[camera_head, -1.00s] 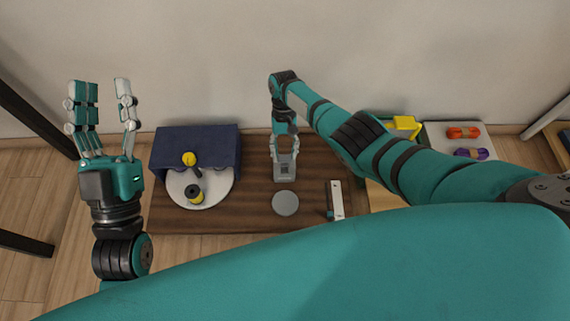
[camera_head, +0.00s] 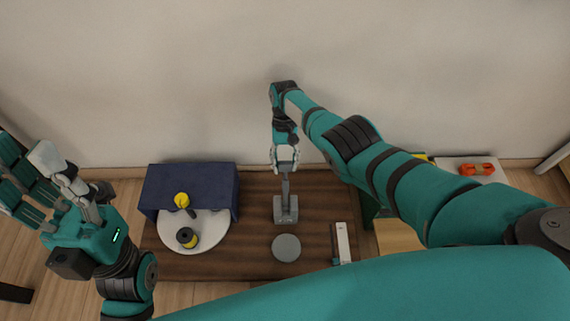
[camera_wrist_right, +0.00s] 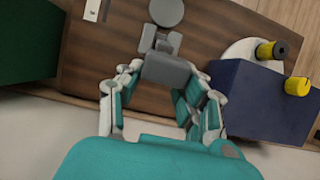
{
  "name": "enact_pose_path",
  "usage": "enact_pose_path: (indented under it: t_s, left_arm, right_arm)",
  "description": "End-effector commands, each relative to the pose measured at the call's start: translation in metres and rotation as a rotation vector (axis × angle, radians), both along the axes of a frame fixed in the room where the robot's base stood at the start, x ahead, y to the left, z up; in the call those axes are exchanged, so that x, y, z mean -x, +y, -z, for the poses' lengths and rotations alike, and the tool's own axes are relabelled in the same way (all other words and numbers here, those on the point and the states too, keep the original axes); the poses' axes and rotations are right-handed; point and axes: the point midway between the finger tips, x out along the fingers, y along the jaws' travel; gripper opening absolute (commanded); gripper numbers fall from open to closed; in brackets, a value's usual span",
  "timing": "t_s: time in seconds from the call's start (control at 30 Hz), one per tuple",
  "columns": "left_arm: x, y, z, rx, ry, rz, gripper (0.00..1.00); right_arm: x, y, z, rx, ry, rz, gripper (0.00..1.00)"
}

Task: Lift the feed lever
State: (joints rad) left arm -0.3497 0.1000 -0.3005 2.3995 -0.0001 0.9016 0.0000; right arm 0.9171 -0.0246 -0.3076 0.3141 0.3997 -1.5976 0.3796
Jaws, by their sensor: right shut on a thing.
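The feed lever is a grey stem (camera_head: 285,187) that stands up from a small grey base (camera_head: 286,210) on the brown board. My right gripper (camera_head: 285,158) is at the top of the stem, shut on the lever. The right wrist view shows the lever's wide grey end (camera_wrist_right: 167,70) between the fingers, with part of the grip hidden. My left gripper (camera_head: 40,178) is at the left edge with its fingers spread, open and empty, away from the lever.
A dark blue box (camera_head: 190,182) and a white disc (camera_head: 208,236) with yellow-and-black bobbins stand left of the lever. A grey round pad (camera_head: 286,248) lies in front of it. A white bar (camera_head: 342,240) lies to the right. An orange cord bundle (camera_head: 477,169) is at far right.

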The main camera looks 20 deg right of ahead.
Motion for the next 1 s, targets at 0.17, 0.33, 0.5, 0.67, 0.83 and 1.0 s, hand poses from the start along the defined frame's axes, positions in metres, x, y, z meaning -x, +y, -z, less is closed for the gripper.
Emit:
enact_pose_path:
  t_s: [0.17, 0.33, 0.5, 0.67, 0.83, 1.0]
  left_arm:
    - [-0.0001, -0.0001, 0.0031, 0.0, 0.001, 0.0, 0.4]
    - [-0.0001, -0.0002, 0.003, 0.0, 0.001, 0.0, 0.4]
    - [-0.0002, -0.0002, 0.003, -0.001, 0.002, 0.0, 0.4]
    - [-0.0002, -0.0002, 0.003, -0.001, 0.002, 0.0, 0.4]
    - [-0.0003, -0.0002, 0.0027, -0.001, 0.003, 0.0, 0.4]
    - [0.0, 0.0005, 0.0018, -0.001, 0.001, -0.002, 0.4]
  right_arm:
    - [0.0012, -0.0008, 0.0055, 0.002, 0.001, -0.002, 0.0]
    - [0.0013, -0.0008, 0.0053, 0.002, 0.002, -0.002, 0.0]
    - [0.0015, -0.0007, 0.0054, 0.002, 0.002, -0.003, 0.0]
    - [0.0012, -0.0005, 0.0046, 0.001, 0.002, -0.002, 0.53]
    - [0.0004, -0.0002, 0.0031, 0.0, 0.001, -0.001, 0.62]
    - [0.0, -0.0001, 0.0022, -0.001, 0.001, -0.001, 0.62]
